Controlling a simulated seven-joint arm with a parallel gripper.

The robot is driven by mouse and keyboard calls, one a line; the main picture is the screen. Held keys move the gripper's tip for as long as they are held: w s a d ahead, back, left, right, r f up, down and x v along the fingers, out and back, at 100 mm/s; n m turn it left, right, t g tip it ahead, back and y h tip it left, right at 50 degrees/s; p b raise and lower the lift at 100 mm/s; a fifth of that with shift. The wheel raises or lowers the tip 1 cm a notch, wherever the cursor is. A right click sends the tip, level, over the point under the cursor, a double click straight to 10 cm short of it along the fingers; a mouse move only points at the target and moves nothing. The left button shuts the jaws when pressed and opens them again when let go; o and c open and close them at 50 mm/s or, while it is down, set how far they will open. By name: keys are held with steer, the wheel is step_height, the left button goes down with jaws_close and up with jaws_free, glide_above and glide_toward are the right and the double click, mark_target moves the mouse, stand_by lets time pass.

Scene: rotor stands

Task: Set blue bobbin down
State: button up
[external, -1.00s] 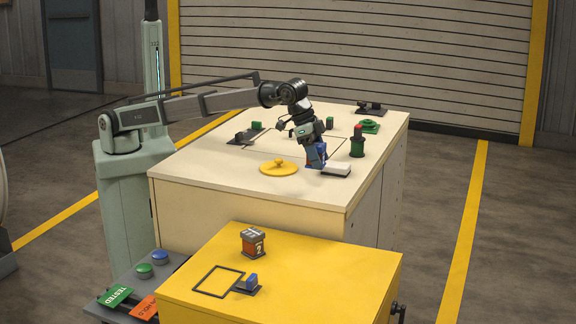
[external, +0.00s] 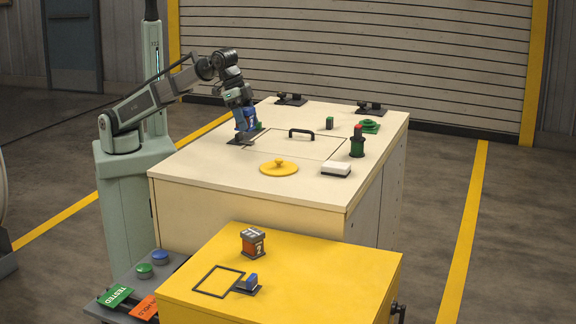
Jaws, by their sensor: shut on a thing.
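The blue bobbin (external: 245,116) is at the far left of the pale bench top. My gripper (external: 244,124) points down and is shut on it. Whether the bobbin touches the stand cannot be told from this view. My fingers hide part of the bobbin.
Two dark stands (external: 290,99) (external: 371,108) stand at the back.

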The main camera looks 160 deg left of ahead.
steer(key=s+d+f+m, duration=0.2)
steer(key=s+d+f, duration=0.2)
steer(key=s+d, duration=0.25)
steer(key=m+h, duration=0.1)
steer(key=m, duration=0.1)
glide_toward(228, 167)
steer(key=shift+t, duration=0.4)
steer(key=shift+x, duration=2.95)
steer(key=shift+s+f, duration=0.15)
steer(key=shift+f, duration=0.05)
steer(key=o, duration=1.3)
steer(key=shift+c, duration=0.2)
steer(key=shift+r, duration=0.1)
steer(key=v, duration=1.2)
